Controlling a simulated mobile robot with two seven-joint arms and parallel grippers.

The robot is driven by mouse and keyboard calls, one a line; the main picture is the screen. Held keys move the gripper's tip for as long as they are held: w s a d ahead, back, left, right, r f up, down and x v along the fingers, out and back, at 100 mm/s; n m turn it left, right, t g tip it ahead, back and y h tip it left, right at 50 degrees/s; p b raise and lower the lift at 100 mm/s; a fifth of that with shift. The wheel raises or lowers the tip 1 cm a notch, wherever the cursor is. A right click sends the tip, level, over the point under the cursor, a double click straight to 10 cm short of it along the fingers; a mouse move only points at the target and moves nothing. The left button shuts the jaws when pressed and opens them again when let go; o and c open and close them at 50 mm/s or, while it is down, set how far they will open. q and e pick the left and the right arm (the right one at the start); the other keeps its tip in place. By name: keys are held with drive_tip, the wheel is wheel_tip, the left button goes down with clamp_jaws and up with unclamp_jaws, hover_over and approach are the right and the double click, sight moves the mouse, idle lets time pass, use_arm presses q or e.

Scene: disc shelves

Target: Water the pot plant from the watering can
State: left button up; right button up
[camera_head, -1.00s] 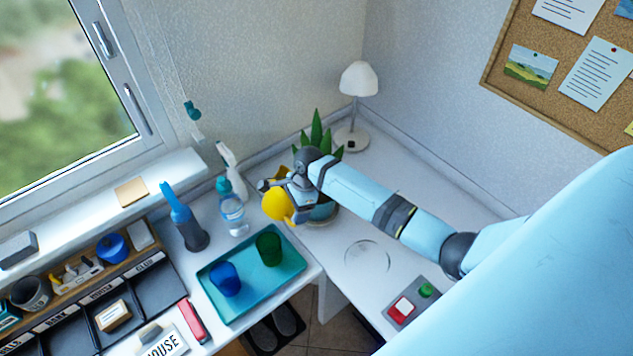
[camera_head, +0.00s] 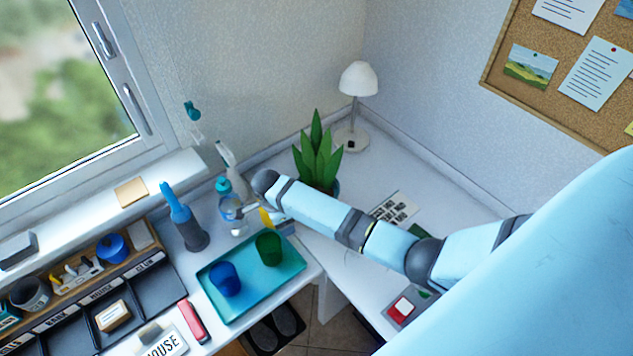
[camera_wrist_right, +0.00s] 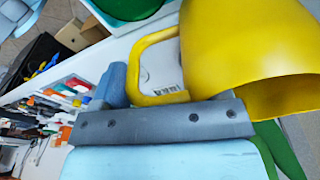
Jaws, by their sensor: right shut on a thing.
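The yellow watering can (camera_head: 266,219) shows only as a small yellow piece beside my right arm in the head view. The right wrist view shows its large yellow body (camera_wrist_right: 245,50) and curved handle (camera_wrist_right: 142,62) close up. My right gripper (camera_head: 248,211) is shut on the can, held near the clear bottle and the tray's far edge; its grey finger crosses the handle's lower end in the wrist view. The pot plant (camera_head: 318,158) stands at the back, right of the gripper, its pot mostly hidden by my arm. My left gripper is not in view.
A teal tray (camera_head: 245,305) holds a blue cup (camera_head: 224,279) and a green cup (camera_head: 269,248). A white lamp (camera_head: 358,80) stands behind the plant.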

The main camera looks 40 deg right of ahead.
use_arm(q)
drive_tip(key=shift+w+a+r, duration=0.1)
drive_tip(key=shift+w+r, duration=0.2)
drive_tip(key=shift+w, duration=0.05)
use_arm(e)
drive_tip(key=shift+r, duration=0.1)
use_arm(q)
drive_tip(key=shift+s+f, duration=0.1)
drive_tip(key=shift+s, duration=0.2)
